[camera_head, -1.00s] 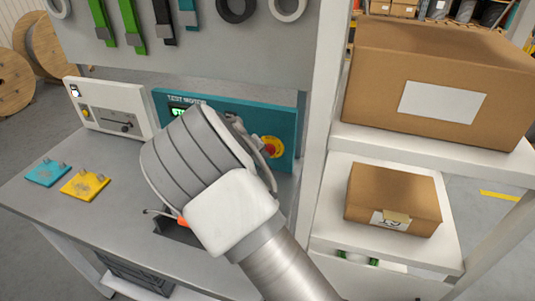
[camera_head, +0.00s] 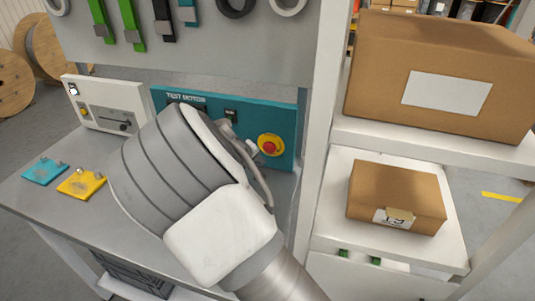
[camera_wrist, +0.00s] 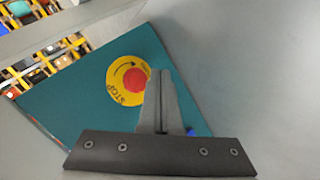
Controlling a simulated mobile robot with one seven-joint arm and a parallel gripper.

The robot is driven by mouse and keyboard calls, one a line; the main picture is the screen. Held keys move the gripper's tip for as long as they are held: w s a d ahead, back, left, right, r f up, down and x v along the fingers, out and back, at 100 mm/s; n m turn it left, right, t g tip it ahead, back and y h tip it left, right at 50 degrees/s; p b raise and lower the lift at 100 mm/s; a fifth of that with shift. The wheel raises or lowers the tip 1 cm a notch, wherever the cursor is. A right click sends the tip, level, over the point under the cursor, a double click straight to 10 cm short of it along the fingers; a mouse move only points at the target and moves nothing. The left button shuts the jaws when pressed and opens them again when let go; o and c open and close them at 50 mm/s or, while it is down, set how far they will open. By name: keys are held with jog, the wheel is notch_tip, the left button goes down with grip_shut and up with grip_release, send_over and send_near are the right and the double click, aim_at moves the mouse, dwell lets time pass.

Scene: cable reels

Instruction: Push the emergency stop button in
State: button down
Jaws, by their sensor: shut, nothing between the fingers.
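The emergency stop button (camera_head: 269,146) is a red knob on a round yellow plate at the right end of the teal test motor panel (camera_head: 285,113). In the wrist view the red button (camera_wrist: 134,79) sits on its yellow disc marked STOP. My gripper (camera_wrist: 160,72) is shut and empty, its fingertips overlapping the lower right edge of the button in that view. I cannot tell whether they touch it. In the head view my arm hides the fingers and the middle of the panel.
A white control box (camera_head: 104,106) stands left of the panel on the grey bench (camera_head: 40,205). Teal (camera_head: 45,171) and yellow (camera_head: 82,183) plates lie on the bench. A white shelf (camera_head: 440,160) with cardboard boxes (camera_head: 440,80) stands to the right.

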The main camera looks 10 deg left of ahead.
jog(key=shift+s+a+b, duration=0.2)
jog(key=shift+s+b, duration=0.35)
jog(key=shift+s, duration=0.95)
